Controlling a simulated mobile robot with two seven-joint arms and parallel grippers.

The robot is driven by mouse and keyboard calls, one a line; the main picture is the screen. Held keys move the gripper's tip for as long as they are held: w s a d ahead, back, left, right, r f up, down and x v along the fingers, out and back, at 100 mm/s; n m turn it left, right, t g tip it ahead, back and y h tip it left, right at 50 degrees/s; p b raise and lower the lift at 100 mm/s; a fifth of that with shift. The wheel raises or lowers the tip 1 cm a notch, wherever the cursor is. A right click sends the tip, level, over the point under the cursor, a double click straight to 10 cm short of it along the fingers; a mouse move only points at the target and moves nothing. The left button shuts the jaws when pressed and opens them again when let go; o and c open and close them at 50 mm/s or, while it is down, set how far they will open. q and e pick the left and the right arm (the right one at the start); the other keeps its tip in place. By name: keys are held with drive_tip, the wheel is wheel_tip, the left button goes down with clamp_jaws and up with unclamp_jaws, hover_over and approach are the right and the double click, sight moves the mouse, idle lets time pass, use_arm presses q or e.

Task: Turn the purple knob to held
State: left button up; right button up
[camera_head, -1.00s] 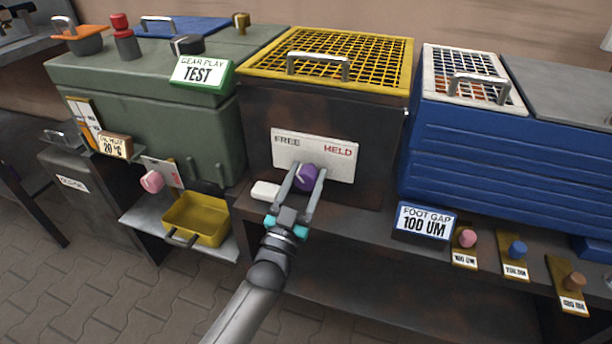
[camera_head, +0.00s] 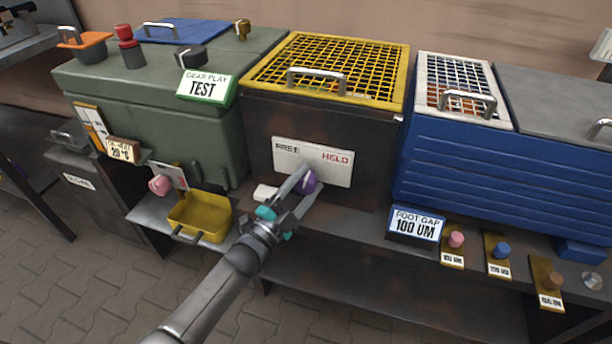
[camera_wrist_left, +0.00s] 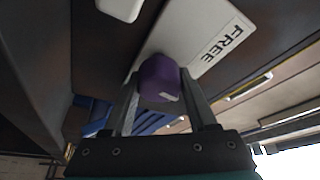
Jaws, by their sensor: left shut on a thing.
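The purple knob (camera_head: 307,182) sits on the lower edge of a white plate (camera_head: 326,166) on the front of a dark box with a yellow grid lid. The plate reads FREE at left and HELD at right in red. My left gripper (camera_head: 302,181) is shut on the knob, one finger on either side. In the left wrist view the knob (camera_wrist_left: 160,78) lies between the fingers, with a small pale mark on its rim and FREE on the plate beside it. Which word the knob points to is not clear. My right gripper is not in view.
A white block (camera_head: 265,192) lies on the ledge just left of the gripper. A yellow tray (camera_head: 200,214) stands further left. A FOOT GAP sign (camera_head: 416,224) and several small knobs on tags stand to the right.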

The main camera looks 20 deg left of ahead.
use_arm(q)
drive_tip(key=m+g+p, duration=0.1)
drive_tip(key=m, duration=0.1)
drive_tip(key=m+p, duration=0.1)
drive_tip(key=m, duration=0.2)
drive_tip(key=shift+g+p, duration=0.35)
drive_tip(key=shift+g, duration=0.05)
drive_tip(key=shift+f+m+p, duration=0.15)
drive_tip(key=shift+m+p, duration=0.2)
drive_tip(key=shift+m, duration=0.25)
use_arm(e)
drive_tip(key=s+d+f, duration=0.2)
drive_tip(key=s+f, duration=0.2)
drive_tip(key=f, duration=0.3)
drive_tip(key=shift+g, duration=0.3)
use_arm(q)
drive_tip(key=shift+g, duration=0.3)
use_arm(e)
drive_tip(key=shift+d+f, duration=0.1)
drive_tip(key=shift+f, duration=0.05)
use_arm(q)
drive_tip(key=o, duration=1.4)
drive_tip(key=shift+c, duration=0.2)
drive_tip(key=shift+s, duration=0.1)
